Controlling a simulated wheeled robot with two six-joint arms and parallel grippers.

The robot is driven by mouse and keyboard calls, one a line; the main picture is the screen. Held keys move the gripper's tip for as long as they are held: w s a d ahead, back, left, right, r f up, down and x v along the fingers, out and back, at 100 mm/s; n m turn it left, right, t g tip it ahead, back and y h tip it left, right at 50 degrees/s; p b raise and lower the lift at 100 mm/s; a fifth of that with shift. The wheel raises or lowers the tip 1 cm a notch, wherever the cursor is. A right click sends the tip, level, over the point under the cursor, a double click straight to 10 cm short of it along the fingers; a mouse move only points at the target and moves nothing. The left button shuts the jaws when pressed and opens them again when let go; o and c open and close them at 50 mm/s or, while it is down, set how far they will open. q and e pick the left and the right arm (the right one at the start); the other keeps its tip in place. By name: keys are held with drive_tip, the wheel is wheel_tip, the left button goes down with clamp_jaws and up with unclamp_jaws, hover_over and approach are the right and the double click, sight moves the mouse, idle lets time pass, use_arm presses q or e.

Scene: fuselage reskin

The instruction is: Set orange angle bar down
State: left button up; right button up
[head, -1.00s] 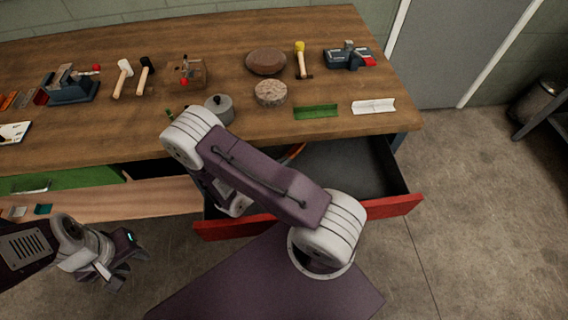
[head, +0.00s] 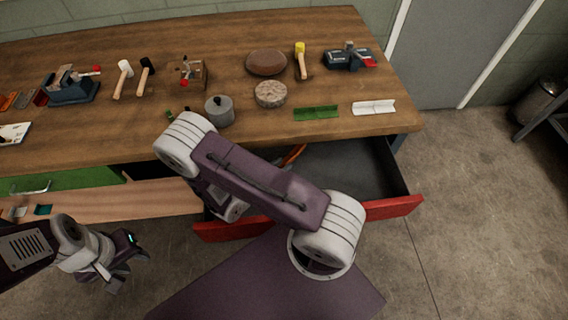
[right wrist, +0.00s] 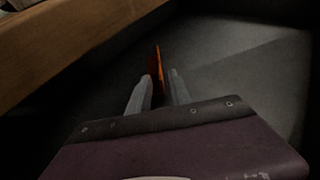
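The orange angle bar (right wrist: 157,66) shows in the right wrist view, standing out beyond my right gripper's fingers inside the dark open drawer. In the head view only a small orange piece (head: 293,154) shows at the drawer's back edge; my right arm hides the rest. My right gripper (right wrist: 159,88) has its two fingers on either side of the bar, close against it. Whether the bar touches the drawer floor is hard to tell. My left gripper (head: 130,270) hangs open and empty at the lower left, in front of the bench.
The red-fronted drawer (head: 393,207) is pulled out below the wooden bench (head: 345,126); its right part is empty. The bench edge (right wrist: 70,45) runs close along the upper left of the wrist view. A green angle bar (head: 316,113) and a white one (head: 373,107) lie on the bench.

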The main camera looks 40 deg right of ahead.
drive_tip(key=v, duration=0.6)
drive_tip(key=shift+f, duration=0.1)
drive_tip(key=shift+s+d+m, duration=0.2)
drive_tip(key=shift+s+m, duration=0.05)
drive_tip(key=shift+m, duration=0.05)
drive_tip(key=s+m+g, duration=0.1)
drive_tip(key=m, duration=0.1)
drive_tip(key=s+r+m+g+y, duration=0.1)
drive_tip(key=s+g, duration=0.1)
drive_tip(key=s+d+r+m+g+y, duration=0.1)
drive_tip(key=m, duration=0.1)
drive_tip(key=shift+s+r+m+g, duration=0.2)
drive_tip(key=shift+s+m+g, duration=0.1)
drive_tip(key=shift+g, duration=0.1)
drive_tip(key=a+r+m+t+y, duration=0.2)
drive_tip(key=a+r+m+y, duration=0.5)
drive_tip(key=m+y, duration=0.4)
drive_tip(key=m, duration=0.4)
drive_tip(key=shift+w, duration=0.35)
